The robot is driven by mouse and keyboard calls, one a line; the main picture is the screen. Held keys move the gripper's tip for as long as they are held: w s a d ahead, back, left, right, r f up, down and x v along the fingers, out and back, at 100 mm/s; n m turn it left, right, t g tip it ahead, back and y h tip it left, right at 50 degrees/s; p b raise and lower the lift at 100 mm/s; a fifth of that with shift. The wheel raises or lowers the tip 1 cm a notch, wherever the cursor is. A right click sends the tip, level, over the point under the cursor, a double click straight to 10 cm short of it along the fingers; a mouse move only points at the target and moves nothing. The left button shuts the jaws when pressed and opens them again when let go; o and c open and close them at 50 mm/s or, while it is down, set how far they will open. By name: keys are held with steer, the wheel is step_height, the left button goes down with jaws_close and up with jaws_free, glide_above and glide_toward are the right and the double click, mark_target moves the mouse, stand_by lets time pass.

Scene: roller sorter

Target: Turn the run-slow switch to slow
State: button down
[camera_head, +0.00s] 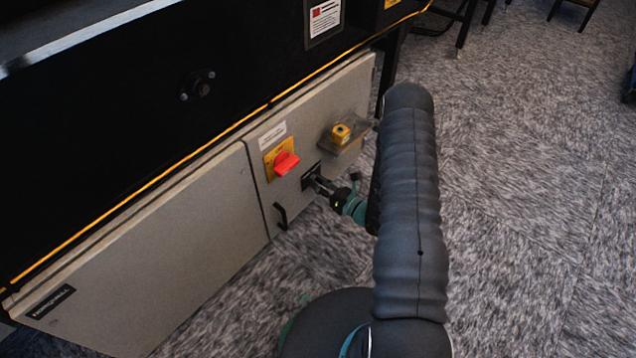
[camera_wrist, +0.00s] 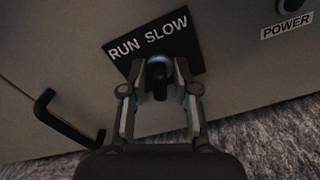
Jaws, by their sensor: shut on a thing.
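The run-slow switch (camera_wrist: 158,72) is a small dark knob on a black plate (camera_wrist: 125,48) lettered RUN SLOW, in the middle of the wrist view. My gripper (camera_wrist: 158,88) is shut on the knob, with one finger on each side of it. The knob's pointer is mostly hidden between the fingers, so I cannot tell which word it points to. In the head view my gripper (camera_head: 322,186) reaches the black plate (camera_head: 310,176) on the grey cabinet, below and right of the red switch.
A red rotary switch on a yellow plate (camera_head: 281,160) and a yellow button under a clear guard (camera_head: 341,133) are close by on the cabinet. A black door handle (camera_wrist: 66,118) stands out at left. A POWER label (camera_wrist: 287,26) is at right. Carpet (camera_head: 530,180) is clear to the right.

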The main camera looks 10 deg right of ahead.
steer(key=shift+m, duration=0.7)
steer(key=c, duration=1.2)
jaws_free()
steer(key=shift+s, duration=0.1)
steer(key=v, duration=1.1)
steer(key=shift+s+d, duration=0.2)
steer(key=shift+s, duration=0.15)
